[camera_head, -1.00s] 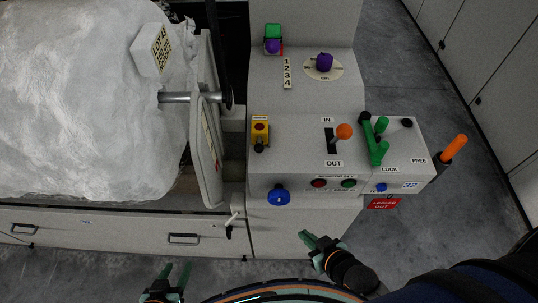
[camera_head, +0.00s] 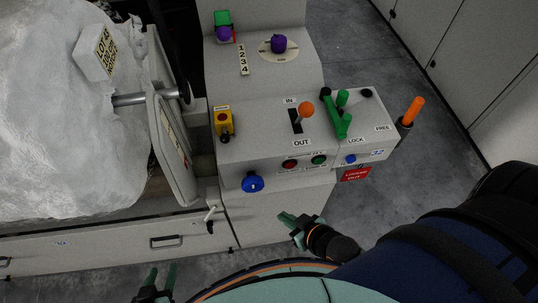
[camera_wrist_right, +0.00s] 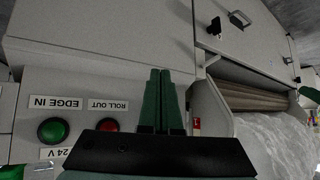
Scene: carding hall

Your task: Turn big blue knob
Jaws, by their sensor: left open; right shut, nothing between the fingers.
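The big blue knob (camera_head: 252,183) sits on the lower front edge of the grey control panel (camera_head: 262,150) in the head view, below the yellow switch box. My right gripper (camera_head: 282,216) is shut and empty, below and to the right of the knob and apart from it in the picture. In the right wrist view its green fingers (camera_wrist_right: 159,100) lie together; I cannot make out the blue knob there. My left gripper (camera_head: 161,272) is open and empty at the bottom edge of the head view, below and left of the knob.
An orange-tipped lever (camera_head: 305,109), green handles (camera_head: 340,117) and a small blue knob (camera_head: 350,159) are on the panel. A red button (camera_head: 289,164) and a green button (camera_head: 319,160) are on its front. White fibre (camera_head: 70,130) fills the left. Grey floor shows at right.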

